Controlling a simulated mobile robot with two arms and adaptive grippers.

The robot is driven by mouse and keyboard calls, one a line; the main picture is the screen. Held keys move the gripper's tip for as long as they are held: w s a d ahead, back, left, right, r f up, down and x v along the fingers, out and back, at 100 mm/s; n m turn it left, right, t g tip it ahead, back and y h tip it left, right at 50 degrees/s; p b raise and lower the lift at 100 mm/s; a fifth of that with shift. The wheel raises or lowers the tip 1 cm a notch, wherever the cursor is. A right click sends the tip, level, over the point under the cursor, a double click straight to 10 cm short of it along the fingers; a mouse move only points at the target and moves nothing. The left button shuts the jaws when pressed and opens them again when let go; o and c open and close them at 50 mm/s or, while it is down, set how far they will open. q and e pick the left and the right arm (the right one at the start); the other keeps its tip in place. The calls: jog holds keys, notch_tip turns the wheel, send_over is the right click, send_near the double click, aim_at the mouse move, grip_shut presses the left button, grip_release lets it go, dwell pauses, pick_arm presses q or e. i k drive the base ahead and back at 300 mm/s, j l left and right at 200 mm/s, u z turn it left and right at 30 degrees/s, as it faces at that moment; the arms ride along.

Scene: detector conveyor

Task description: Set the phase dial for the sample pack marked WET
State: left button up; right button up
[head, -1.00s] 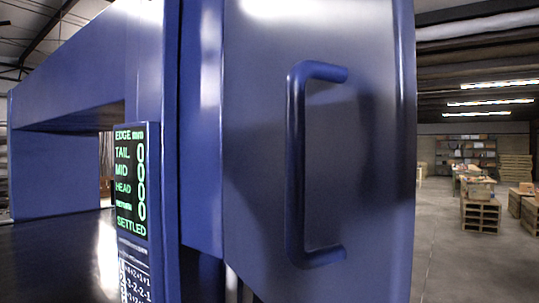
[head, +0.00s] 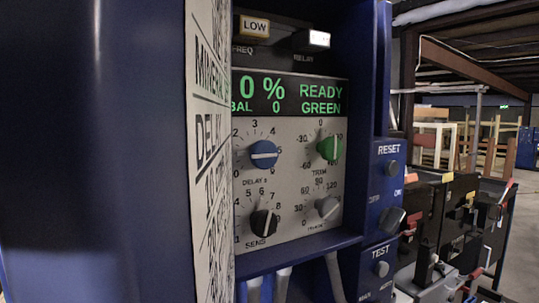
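A control panel (head: 291,180) sits in a recess of the blue cabinet, seen at an angle. A grey dial (head: 327,207) is at its lower right, with a scale showing 30, 60 and 120; its label is too small to read surely. Above it is a green dial (head: 328,147) labelled TRIM. A blue dial (head: 263,154) labelled DELAY and a black dial (head: 263,222) labelled SENS are on the left. The display (head: 290,96) reads READY GREEN, 0 % and BAL 0. I see no pack marked WET and neither gripper.
A white printed sheet or door (head: 208,150) partly covers the panel's left edge. RESET (head: 393,167) and TEST (head: 380,269) controls are on the right side. A rack with dark boxes and coloured handles (head: 455,215) stands at the right.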

aim_at(328, 208)
jog(key=l+u, duration=1)
jog(key=u, duration=0.15)
jog(key=l+u, duration=0.35)
jog(key=k+j, duration=0.05)
jog(key=j, duration=0.05)
